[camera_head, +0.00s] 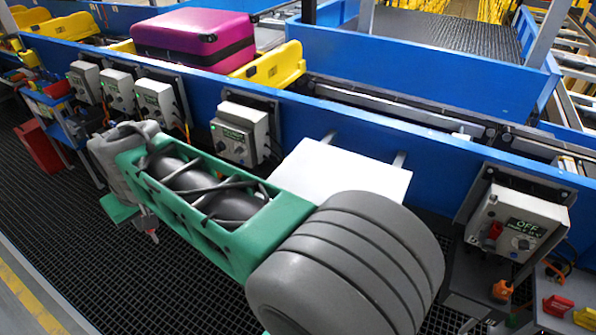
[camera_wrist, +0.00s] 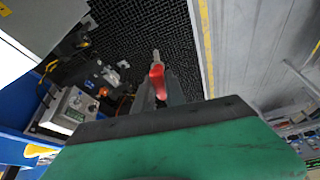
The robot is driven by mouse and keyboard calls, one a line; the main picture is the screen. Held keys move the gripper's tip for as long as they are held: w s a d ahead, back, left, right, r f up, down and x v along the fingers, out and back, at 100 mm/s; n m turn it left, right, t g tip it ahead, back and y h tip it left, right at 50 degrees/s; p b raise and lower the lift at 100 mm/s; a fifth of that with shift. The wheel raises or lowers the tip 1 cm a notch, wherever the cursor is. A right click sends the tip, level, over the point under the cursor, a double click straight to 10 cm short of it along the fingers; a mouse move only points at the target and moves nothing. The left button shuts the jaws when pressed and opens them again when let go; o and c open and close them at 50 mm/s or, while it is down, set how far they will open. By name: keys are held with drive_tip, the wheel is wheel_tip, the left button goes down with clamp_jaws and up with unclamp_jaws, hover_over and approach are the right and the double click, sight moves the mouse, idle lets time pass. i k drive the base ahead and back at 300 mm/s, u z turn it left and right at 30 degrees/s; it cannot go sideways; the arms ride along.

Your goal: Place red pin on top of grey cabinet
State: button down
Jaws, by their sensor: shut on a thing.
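The red pin (camera_wrist: 157,78) shows in the wrist view, between the grey fingers of my gripper (camera_wrist: 160,85), which is shut on it. A thin grey tip sticks out beyond the red part. In the head view my gripper (camera_head: 148,228) hangs low at the left, beyond my green arm link, over the dark grated floor; the pin is too small to make out well there. A dark grey cabinet (camera_head: 468,277) stands at the right, below a control box marked OFF, and is partly hidden by my arm. My gripper is well apart from it.
Grey control boxes (camera_head: 240,132) line the blue conveyor side (camera_head: 320,130). A magenta suitcase (camera_head: 195,38) lies on the conveyor. A white panel (camera_head: 340,180) sits behind my arm. A blue stand (camera_head: 62,125) with bins is at the left. Grated floor (camera_head: 60,215) is open in front.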

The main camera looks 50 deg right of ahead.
sight(341, 174)
drive_tip(key=z, duration=0.7)
drive_tip(key=i, duration=0.85)
drive_tip(key=z, duration=0.85)
